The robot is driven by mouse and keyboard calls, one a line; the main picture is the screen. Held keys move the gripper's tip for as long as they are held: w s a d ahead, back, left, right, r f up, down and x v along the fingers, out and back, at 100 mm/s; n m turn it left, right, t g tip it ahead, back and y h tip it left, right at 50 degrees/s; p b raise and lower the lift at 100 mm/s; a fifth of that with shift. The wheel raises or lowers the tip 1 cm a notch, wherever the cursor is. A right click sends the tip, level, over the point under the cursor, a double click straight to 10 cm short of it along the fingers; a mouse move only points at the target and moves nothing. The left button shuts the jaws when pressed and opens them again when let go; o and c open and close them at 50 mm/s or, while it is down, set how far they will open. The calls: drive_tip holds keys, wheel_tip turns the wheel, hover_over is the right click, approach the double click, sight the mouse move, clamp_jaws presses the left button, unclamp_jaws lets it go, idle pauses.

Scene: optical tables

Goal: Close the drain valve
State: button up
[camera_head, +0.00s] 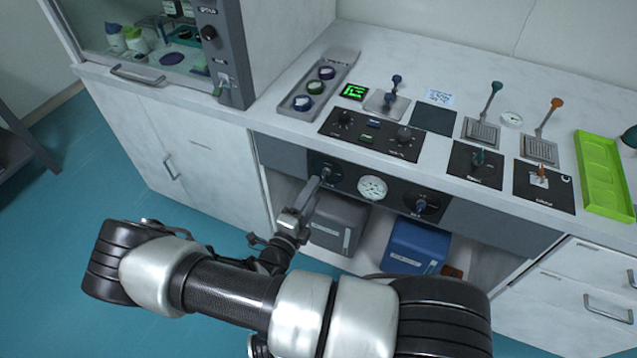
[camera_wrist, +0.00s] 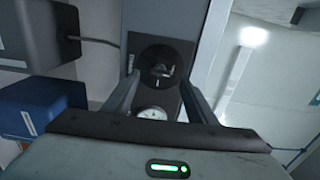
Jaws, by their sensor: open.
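The black front panel (camera_head: 345,181) under the counter edge carries a left valve knob (camera_head: 325,171), a round white gauge (camera_head: 372,188) and a right valve knob (camera_head: 424,205). Their labels are too small to read, so I cannot tell which is the drain valve. My gripper (camera_head: 319,184) reaches up to the left knob. In the wrist view, this knob (camera_wrist: 160,72) has a dark round plate and a small metal handle, ahead of and between the fingertips (camera_wrist: 160,84). The fingers are apart and hold nothing. Whether they touch the handle is unclear.
Below the panel, a grey box (camera_head: 338,224) and a blue box (camera_head: 414,247) stand in an open bay. The countertop above holds a control panel (camera_head: 372,134), upright levers (camera_head: 490,103) and a green tray (camera_head: 603,175). A glass-fronted cabinet (camera_head: 160,42) stands at left.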

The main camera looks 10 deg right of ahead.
drive_tip(key=v, duration=1.2)
drive_tip(key=shift+r, duration=0.1)
